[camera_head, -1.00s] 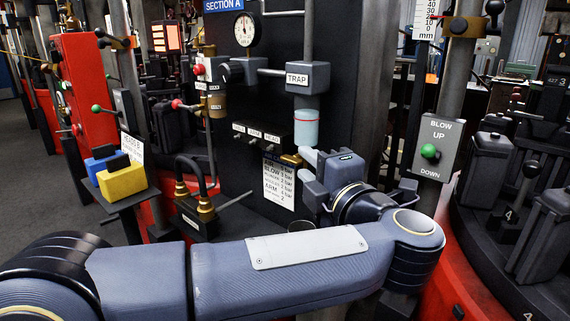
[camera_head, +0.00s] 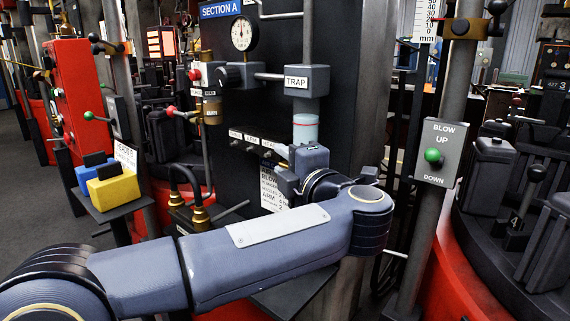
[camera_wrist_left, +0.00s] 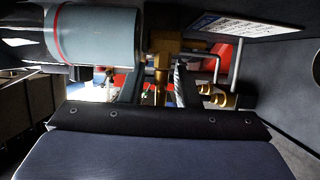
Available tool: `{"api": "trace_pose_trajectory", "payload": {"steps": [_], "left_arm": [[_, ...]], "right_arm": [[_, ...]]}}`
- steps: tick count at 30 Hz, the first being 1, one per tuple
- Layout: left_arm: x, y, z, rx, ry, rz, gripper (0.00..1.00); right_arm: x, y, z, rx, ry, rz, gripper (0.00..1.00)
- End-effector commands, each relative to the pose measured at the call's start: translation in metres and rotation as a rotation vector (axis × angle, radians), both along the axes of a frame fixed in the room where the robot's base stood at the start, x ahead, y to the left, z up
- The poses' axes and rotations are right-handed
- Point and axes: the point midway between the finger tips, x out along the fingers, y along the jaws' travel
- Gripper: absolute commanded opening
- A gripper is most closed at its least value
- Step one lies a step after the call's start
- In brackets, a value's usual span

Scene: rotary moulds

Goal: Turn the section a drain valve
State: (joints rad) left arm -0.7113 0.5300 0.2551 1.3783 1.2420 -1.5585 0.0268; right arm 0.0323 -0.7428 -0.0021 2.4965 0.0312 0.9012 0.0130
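The SECTION A panel (camera_head: 222,9) carries a grey block marked TRAP (camera_head: 306,82) with a pale blue, red-banded bowl (camera_head: 305,131) hanging under it. The drain valve below the bowl is hidden behind my left gripper in the head view. In the left wrist view the bowl (camera_wrist_left: 100,35) lies sideways, with the brass drain fitting (camera_wrist_left: 162,62) at its end. My left gripper (camera_head: 294,168) is right under the bowl, close to the fitting; contact cannot be made out. My right gripper is out of view.
A row of labelled knobs (camera_head: 258,140) and a white chart (camera_head: 272,190) are left of my gripper. Brass hose fittings (camera_head: 200,217) stand lower left. A BLOW UP/DOWN switch box (camera_head: 440,152) is on a post at right.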

Motion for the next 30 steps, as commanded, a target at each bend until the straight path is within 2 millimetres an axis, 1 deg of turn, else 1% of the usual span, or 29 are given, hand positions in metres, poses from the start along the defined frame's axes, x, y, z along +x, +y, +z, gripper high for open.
{"api": "trace_pose_trajectory", "payload": {"steps": [2,9,15,20,26,30], "left_arm": [[0.000,0.000,0.000,0.000,0.000,0.000,0.29],[0.000,0.000,0.000,0.000,0.000,0.000,0.00],[0.000,0.000,0.000,-0.001,0.000,0.000,0.00],[0.000,0.000,0.002,-0.018,0.012,0.001,0.00],[0.000,0.000,0.003,-0.087,0.064,0.001,0.00],[0.000,0.000,0.004,-0.171,0.126,0.002,0.00]], "right_arm": [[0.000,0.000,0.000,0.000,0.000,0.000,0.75],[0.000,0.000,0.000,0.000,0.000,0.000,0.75],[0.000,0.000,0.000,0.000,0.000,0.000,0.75],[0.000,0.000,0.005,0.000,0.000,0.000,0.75],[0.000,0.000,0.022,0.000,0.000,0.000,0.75],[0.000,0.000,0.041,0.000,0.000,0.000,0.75]]}}
